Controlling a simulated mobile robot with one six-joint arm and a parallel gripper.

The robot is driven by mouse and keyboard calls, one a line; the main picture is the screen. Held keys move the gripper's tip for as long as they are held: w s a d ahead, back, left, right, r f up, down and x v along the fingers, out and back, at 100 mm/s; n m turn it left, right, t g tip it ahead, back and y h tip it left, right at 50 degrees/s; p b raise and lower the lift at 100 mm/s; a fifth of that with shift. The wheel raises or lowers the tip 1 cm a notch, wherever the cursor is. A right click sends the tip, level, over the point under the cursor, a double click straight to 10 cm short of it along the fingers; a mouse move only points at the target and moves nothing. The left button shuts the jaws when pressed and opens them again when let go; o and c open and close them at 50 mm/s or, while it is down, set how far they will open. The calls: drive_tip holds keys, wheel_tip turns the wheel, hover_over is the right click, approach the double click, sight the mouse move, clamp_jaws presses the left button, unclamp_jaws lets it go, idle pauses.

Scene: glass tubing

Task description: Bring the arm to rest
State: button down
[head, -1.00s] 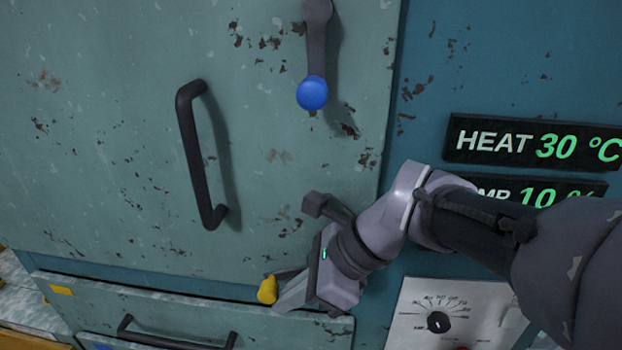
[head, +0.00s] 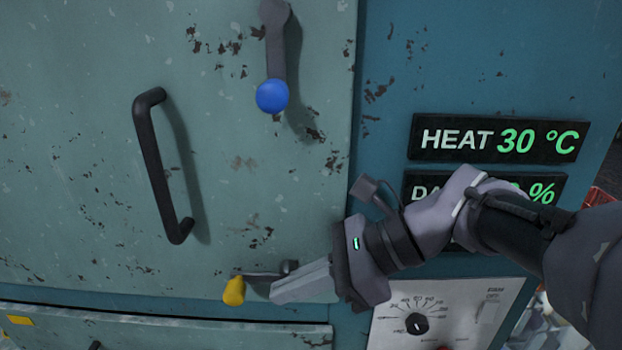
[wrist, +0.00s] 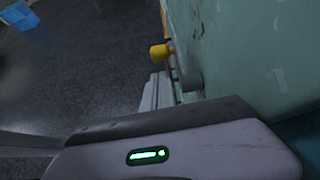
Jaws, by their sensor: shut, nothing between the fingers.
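My gripper (head: 272,296) is in front of the lower right of a worn green cabinet door (head: 90,200) in the head view. Its fingers point left and are shut with nothing held. A yellow-knobbed lever (head: 233,291) is right by the fingertips; I cannot tell whether they touch. In the wrist view the yellow knob (wrist: 160,52) shows just beyond the fingers (wrist: 155,92). My forearm reaches in from the right and partly hides the lower display.
The door has a black bar handle (head: 162,165) and a blue-knobbed lever (head: 272,97) hanging down. A HEAT display (head: 498,138) reads 30 °C. A dial panel (head: 445,312) is below my wrist. A drawer front (head: 170,335) is under the door. Dark floor (wrist: 80,90) shows in the wrist view.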

drive_tip(key=w+p+v, duration=0.1)
drive_tip(key=p+v, duration=0.2)
drive_tip(key=v, duration=0.8)
drive_tip(key=s+f+n+t+h+b, duration=0.2)
drive_tip(key=s+f+n+h+b, duration=0.2)
drive_tip(key=f, duration=1)
drive_tip(key=s+d+f+n+t+h+b, duration=0.1)
drive_tip(key=s+f+n+h+b, duration=0.3)
drive_tip(key=f+n+b, duration=0.6)
wheel_tip(320, 180, down, 5)
drive_tip(key=t+h+b, duration=0.1)
drive_tip(key=b, duration=0.2)
drive_tip(key=shift+s+d+r+t+b, duration=0.2)
drive_tip(key=shift+d+t+b, duration=0.1)
drive_tip(key=shift+t, duration=0.1)
